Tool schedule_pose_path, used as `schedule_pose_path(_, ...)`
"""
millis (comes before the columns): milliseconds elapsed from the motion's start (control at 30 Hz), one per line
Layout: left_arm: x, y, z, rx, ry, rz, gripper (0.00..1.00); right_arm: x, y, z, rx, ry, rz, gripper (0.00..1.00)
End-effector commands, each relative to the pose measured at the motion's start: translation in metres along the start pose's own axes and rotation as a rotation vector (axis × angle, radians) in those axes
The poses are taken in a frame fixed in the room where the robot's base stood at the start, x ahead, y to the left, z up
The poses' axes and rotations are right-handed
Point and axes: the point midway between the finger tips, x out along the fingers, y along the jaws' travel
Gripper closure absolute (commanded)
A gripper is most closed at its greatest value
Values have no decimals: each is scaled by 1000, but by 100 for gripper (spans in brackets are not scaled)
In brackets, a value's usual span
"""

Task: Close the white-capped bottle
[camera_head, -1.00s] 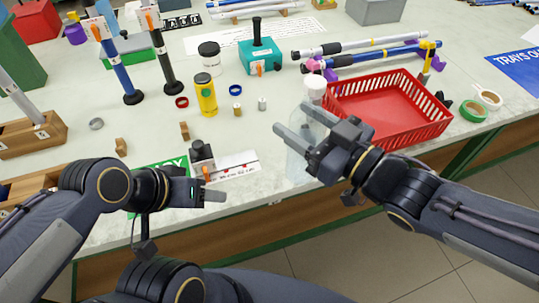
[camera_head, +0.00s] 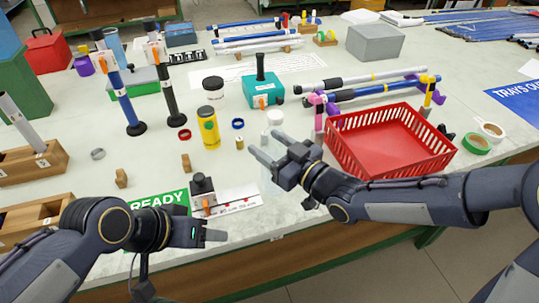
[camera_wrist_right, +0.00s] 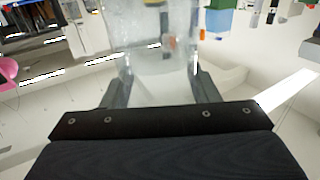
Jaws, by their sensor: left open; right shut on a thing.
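A clear, see-through bottle (camera_head: 271,186) stands out faintly against the table in the head view, with a white cap (camera_head: 275,117) showing at its top. I cannot tell how tightly the cap sits. My right gripper (camera_head: 265,147) is shut on the bottle from the right side. In the right wrist view the clear bottle (camera_wrist_right: 160,55) fills the space between the two fingers, and its top is out of frame. My left gripper (camera_head: 212,237) is open and empty, low at the front edge, left of the bottle.
A red basket (camera_head: 358,163) stands right of my right gripper. A black-capped small device (camera_head: 203,192) on a white plate lies near my left gripper. A yellow bottle (camera_head: 208,128), a white jar with black lid (camera_head: 213,92) and a teal box (camera_head: 262,92) stand behind.

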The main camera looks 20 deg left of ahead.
Motion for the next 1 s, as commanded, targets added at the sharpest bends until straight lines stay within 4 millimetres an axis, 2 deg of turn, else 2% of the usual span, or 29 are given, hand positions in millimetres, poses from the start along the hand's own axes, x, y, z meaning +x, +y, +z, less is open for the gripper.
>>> schedule_pose_path(167, 0, 0, 0, 0, 0, 0, 47, 2, 0, 2, 1, 1, 0, 100)
schedule_pose_path(433, -2, 1, -1, 0, 0, 0, 47, 5, 1, 35, 1, -1, -1, 100)
schedule_pose_path(900, 4, -2, 2, 0, 0, 0, 47, 5, 2, 41, -1, 2, 0, 100)
schedule_pose_path(933, 4, -2, 2, 0, 0, 0, 47, 4, 2, 41, 0, -1, 0, 44)
schedule_pose_path(1000, 2, -1, 1, 0, 0, 0, 47, 4, 2, 40, 0, -1, 0, 35)
